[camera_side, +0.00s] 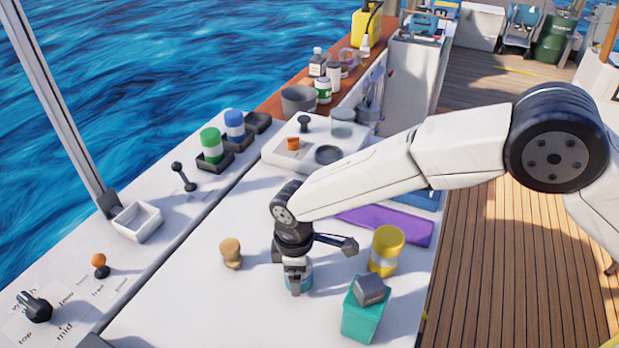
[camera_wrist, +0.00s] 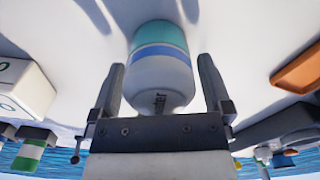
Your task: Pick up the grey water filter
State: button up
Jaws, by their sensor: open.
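The filter (camera_wrist: 160,82) is a pale grey cylinder with a blue band, a teal end and lettering that seems to read "water". In the wrist view it lies between the two spread fingers of my gripper (camera_wrist: 162,75), with visible space on both sides. In the side view, my gripper (camera_side: 296,282) points down at the white worktop, right at the filter.
A yellow can (camera_side: 387,250) and a teal box (camera_side: 362,318) with a grey block (camera_side: 371,289) on it stand close right. A tan knob-shaped piece (camera_side: 231,253) stands left. A purple mat (camera_side: 390,225) lies behind.

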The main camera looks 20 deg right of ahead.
jog(key=c, duration=1.3)
jog(key=shift+r, duration=0.2)
notch_tip(320, 180, up, 10)
jog(key=shift+f, duration=0.15)
